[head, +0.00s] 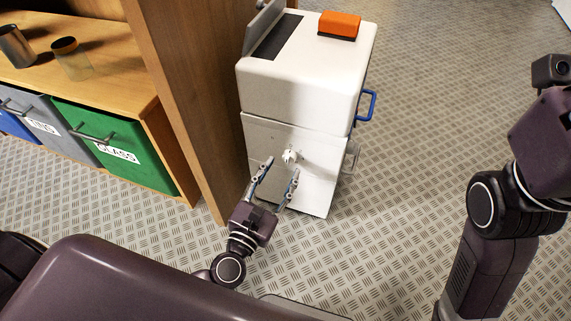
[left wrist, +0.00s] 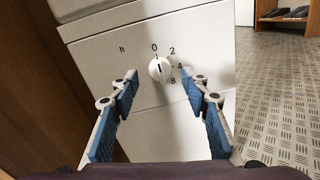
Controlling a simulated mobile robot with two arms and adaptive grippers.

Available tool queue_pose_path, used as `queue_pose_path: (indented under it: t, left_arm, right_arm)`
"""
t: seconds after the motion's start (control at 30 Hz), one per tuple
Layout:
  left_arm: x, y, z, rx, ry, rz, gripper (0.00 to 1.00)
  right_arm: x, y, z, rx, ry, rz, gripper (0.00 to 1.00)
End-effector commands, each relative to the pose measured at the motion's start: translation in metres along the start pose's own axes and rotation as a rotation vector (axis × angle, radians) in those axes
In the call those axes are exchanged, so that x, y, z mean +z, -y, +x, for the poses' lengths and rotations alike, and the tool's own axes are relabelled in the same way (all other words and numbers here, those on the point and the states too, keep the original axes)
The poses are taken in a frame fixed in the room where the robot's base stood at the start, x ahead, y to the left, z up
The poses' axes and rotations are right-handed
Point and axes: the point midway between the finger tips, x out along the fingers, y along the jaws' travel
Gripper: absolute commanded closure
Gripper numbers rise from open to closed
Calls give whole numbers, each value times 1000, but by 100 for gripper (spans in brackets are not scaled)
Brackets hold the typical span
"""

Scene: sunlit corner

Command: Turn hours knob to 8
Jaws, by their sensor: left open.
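The hours knob (head: 290,156) is a small round white dial on the front of the white machine (head: 303,83). In the left wrist view the knob (left wrist: 160,69) shows the marks 0, 2, 4 and 8 around it, with an "h" to the left. Its dark pointer line stands about upright, toward the 0. My left gripper (head: 281,170) is open in front of the knob, one finger on either side in the picture. It appears empty and apart from the knob. My right arm shows at the right of the head view, but its gripper does not.
A wooden panel (head: 187,90) stands close on the machine's left. Beyond it is a shelf with a green glass bin (head: 112,143) and a grey bin (head: 58,127). An orange block (head: 339,24) lies on top of the machine. The patterned floor (head: 420,110) at right is clear.

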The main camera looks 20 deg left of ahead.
Motion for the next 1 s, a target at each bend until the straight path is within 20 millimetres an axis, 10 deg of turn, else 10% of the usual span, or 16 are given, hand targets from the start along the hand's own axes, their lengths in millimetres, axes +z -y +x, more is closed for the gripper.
queue_pose_path:
  t: [0.57,1.0]
  left_arm:
    - [0,0,34,-1,1,2,57]
    - [0,0,33,0,1,3,99]
  right_arm:
    - [-3,2,2,-6,-15,-2,100]
    - [-3,2,2,-6,-14,-2,100]
